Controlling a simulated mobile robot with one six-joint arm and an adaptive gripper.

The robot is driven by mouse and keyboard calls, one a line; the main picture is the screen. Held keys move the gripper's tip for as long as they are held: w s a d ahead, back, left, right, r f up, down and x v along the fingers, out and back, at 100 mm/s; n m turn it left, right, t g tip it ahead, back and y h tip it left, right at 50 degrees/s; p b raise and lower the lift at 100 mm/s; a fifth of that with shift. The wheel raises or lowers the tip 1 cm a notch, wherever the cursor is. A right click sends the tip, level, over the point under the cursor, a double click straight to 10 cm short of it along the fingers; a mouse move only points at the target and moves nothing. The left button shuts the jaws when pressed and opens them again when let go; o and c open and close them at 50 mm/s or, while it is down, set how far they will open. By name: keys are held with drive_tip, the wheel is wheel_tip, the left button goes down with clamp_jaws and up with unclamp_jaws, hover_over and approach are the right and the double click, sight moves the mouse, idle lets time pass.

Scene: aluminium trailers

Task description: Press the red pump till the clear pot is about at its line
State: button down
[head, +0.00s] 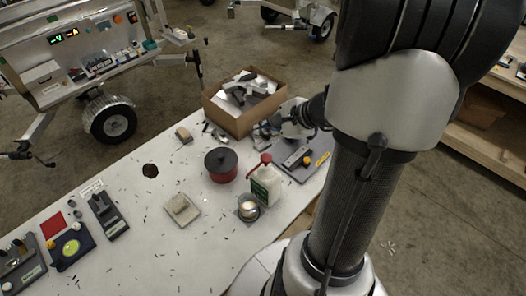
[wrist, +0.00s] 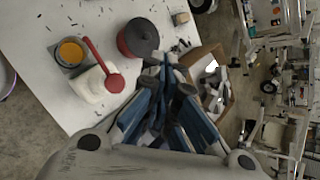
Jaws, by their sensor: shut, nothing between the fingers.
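The red pump (head: 262,160) tops a white bottle (head: 268,188) with a green label, standing near the table's front edge. In the wrist view the red pump (wrist: 115,83) lies left of my gripper. The clear pot (head: 249,209) stands beside the bottle, under the pump's side. The wrist view looks into the clear pot (wrist: 70,51) and shows amber inside; its line and exact level cannot be made out. My gripper (wrist: 172,84) is shut and empty, apart from the pump. In the head view my gripper (head: 268,132) is beyond the bottle, by the box.
A dark red pot with a black lid (head: 220,165) stands left of the bottle. A cardboard box (head: 228,121) of grey parts is at the back. A grey tray with tools (head: 302,160) lies right of the bottle. Small dark bits litter the white table (head: 190,240).

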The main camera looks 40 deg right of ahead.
drive_tip(key=shift+w, duration=0.1)
drive_tip(key=shift+f, duration=0.1)
drive_tip(key=b, duration=0.7)
hover_over(265, 159)
wheel_tip(265, 159, down, 8)
drive_tip(key=shift+f, duration=0.3)
drive_tip(key=shift+f+b, duration=0.15)
drive_tip(key=shift+b, duration=0.2)
idle(0.7)
drive_tip(key=shift+f+b, duration=0.3)
drive_tip(key=shift+b, duration=0.1)
drive_tip(key=shift+f+b, duration=1.05)
idle(1.0)
drive_tip(key=shift+r, duration=0.15)
drive_tip(key=shift+r+p, duration=1.15)
drive_tip(key=shift+r, duration=0.2)
